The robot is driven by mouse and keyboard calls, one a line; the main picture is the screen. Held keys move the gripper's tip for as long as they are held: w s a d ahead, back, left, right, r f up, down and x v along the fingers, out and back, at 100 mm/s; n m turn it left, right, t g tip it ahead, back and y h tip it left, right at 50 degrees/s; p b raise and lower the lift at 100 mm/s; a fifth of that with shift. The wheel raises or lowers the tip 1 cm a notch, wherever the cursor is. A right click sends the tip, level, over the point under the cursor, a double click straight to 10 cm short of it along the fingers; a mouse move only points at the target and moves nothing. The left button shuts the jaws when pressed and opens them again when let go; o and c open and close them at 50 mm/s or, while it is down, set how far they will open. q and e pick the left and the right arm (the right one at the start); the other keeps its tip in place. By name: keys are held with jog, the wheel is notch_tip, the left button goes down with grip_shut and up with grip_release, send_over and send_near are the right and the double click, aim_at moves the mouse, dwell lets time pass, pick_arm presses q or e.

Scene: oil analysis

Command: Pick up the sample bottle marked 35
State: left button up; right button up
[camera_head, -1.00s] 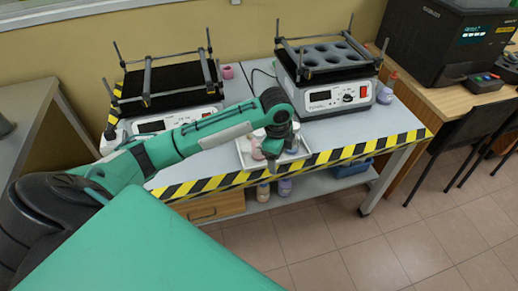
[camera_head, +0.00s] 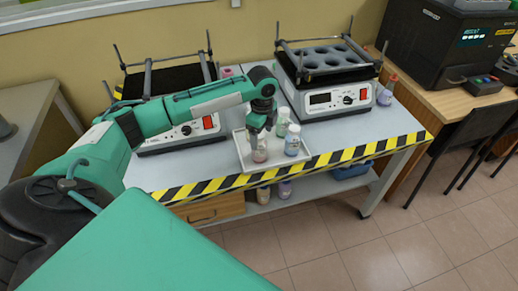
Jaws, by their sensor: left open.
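A white tray (camera_head: 243,155) on the table holds sample bottles. A bottle with pinkish contents (camera_head: 259,153) stands at the tray's left. A bottle with bluish contents (camera_head: 292,144) stands at its right, and a green-capped bottle (camera_head: 283,121) stands behind. The numbers on the bottles are too small to read, so I cannot tell which is marked 35. My left gripper (camera_head: 259,130) is open and points down over the pinkish bottle, hiding its top. I cannot tell whether the fingers are around it or above it. My right gripper is not in view.
Two shaker machines stand behind: the left one (camera_head: 182,134) partly behind my arm, the right one (camera_head: 331,100) with a holed rack. A purple-white bottle (camera_head: 386,93) stands at right. The table's front edge has yellow-black tape (camera_head: 367,150). More bottles (camera_head: 284,190) stand on the lower shelf.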

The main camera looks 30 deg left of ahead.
aim_at(259, 144)
pick_arm(q)
jog(key=f, duration=0.3)
jog(key=a+f, duration=0.1)
jog(key=f, duration=0.1)
jog(key=shift+s+f+p, duration=0.1)
jog(key=shift+f+p, duration=0.2)
jog(key=shift+f, duration=0.05)
jog(key=shift+d, duration=0.1)
jog(key=c, duration=1.1)
jog(key=shift+c, duration=0.3)
jog(key=shift+r, duration=0.2)
